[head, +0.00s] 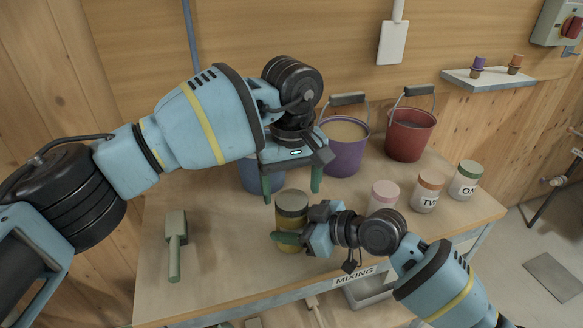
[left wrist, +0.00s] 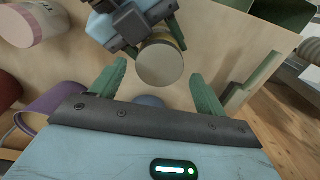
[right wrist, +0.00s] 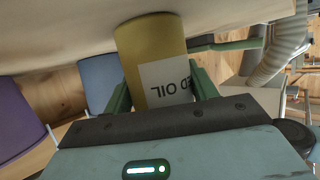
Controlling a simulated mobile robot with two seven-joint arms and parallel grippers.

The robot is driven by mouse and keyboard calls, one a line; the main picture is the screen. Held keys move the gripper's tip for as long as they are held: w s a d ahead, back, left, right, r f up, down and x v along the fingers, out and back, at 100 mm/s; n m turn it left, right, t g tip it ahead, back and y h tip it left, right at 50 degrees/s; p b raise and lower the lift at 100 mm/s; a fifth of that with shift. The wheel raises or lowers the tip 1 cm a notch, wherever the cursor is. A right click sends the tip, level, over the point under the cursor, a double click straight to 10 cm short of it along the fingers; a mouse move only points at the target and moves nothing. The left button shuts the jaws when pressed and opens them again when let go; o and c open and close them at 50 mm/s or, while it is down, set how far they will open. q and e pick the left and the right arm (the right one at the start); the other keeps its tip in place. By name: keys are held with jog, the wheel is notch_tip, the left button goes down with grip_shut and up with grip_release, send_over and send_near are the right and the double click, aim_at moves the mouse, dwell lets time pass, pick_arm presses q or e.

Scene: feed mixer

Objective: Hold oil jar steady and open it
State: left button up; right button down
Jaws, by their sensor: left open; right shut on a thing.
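The oil jar (head: 291,247) stands upright on the table, yellow with a dark olive lid (head: 292,199). In the right wrist view the jar (right wrist: 150,42) shows a white label ending in "OIL", upside down. My right gripper (head: 291,237) is shut on the jar's body from the right, with fingers on both sides. My left gripper (head: 291,184) is open and points down just above the lid. In the left wrist view the round lid (left wrist: 160,64) lies between its spread fingers, a little beyond their tips; contact is not visible.
A blue bucket (head: 250,175) is partly hidden behind my left gripper. A purple bucket (head: 344,150) and red bucket (head: 408,138) stand at the back. Several labelled jars, including the pink-lidded one (head: 384,194), stand right.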

pick_arm(q)
jog(key=shift+f, duration=1.1)
jog(key=c, duration=1)
jog(key=n, duration=0.3)
jog(key=shift+n, duration=0.3)
jog(key=n, duration=0.4)
jog(key=shift+n, duration=0.3)
jog(key=n, duration=0.4)
jog(key=shift+n, duration=0.4)
jog(key=n, duration=0.3)
jog(key=shift+n, duration=0.4)
